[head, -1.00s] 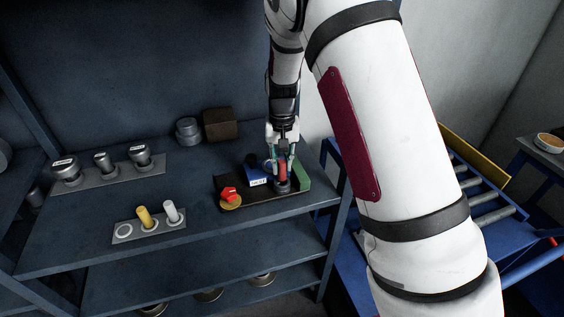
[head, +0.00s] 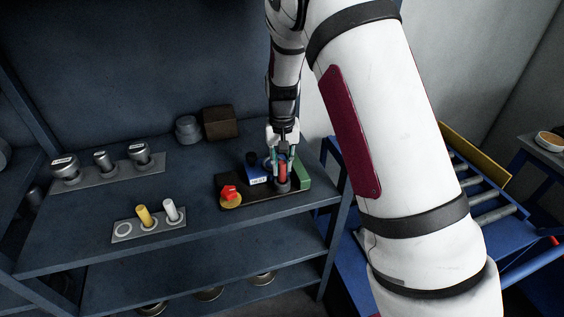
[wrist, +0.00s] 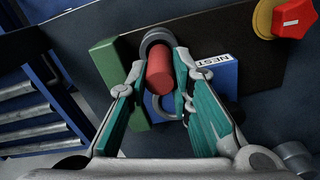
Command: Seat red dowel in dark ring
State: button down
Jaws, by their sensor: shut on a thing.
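The red dowel (head: 283,172) stands about upright between the fingers of my gripper (head: 282,168), which is shut on it. The dark ring (head: 283,187) is at the dowel's lower end on the black tray (head: 240,204). In the wrist view the dowel (wrist: 160,72) is between the teal-sided fingers (wrist: 160,82), and the grey-dark ring (wrist: 157,37) curves around its far end. The dowel's end overlaps the ring's opening there; how deep it sits is hidden.
A blue block (wrist: 222,75) marked NEST and a green block (wrist: 118,75) flank the ring closely. A red knob on a yellow disc (head: 230,195) is on the tray's left. A plate with yellow and white pegs (head: 150,223) lies farther left. Bare shelf lies between.

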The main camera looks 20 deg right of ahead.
aim_at(282, 162)
jog(key=shift+f+b, duration=0.3)
jog(key=shift+f, duration=0.9)
dwell(0.5)
jog(key=shift+r+p, duration=0.7)
jog(key=shift+r, duration=2.3)
